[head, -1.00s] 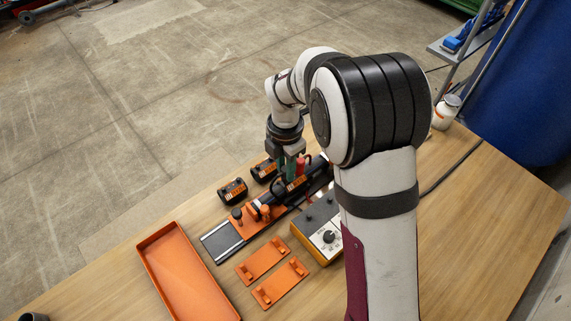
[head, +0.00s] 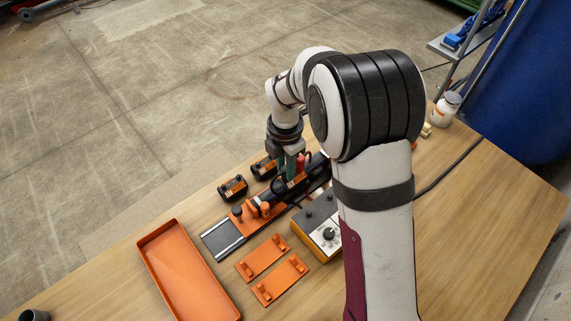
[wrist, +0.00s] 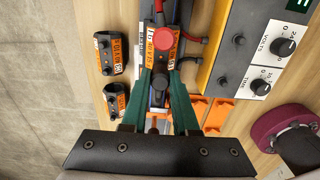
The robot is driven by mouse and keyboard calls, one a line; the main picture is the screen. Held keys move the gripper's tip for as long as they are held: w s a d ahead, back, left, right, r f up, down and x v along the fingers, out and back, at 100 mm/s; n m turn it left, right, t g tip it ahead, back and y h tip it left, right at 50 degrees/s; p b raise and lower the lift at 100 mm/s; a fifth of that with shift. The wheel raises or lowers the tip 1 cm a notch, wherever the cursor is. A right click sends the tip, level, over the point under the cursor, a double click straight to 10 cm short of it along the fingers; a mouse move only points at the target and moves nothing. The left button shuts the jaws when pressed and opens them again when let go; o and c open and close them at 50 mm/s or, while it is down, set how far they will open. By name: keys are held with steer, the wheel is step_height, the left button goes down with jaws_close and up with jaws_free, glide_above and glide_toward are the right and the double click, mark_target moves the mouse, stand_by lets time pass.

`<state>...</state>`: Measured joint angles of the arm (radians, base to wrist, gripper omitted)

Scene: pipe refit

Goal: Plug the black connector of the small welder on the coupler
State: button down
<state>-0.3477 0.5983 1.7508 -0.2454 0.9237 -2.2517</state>
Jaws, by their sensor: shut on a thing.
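The small welder (head: 318,232) is a yellow and grey box with dials, right of the pipe fixture; it also shows in the wrist view (wrist: 262,50). The coupler (wrist: 164,42), black with an orange label, sits on the pipe in the fixture. The red connector (wrist: 163,40) stands on the coupler, with a cable running right. My gripper (wrist: 161,77) has green fingers, shut on the black connector (wrist: 160,84) over the near end of the coupler. Whether the connector is seated cannot be told. In the head view my gripper (head: 288,176) is low over the fixture.
Two spare labelled couplers (head: 233,188) (head: 264,168) lie left of the fixture (head: 220,240). Orange brackets (head: 263,258) and an orange tray (head: 160,277) lie in front. A white jar (head: 446,106) stands at the far right.

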steer(key=shift+f, duration=0.15)
steer(key=shift+c, duration=2.2)
jaws_free()
steer(key=shift+r, duration=3.8)
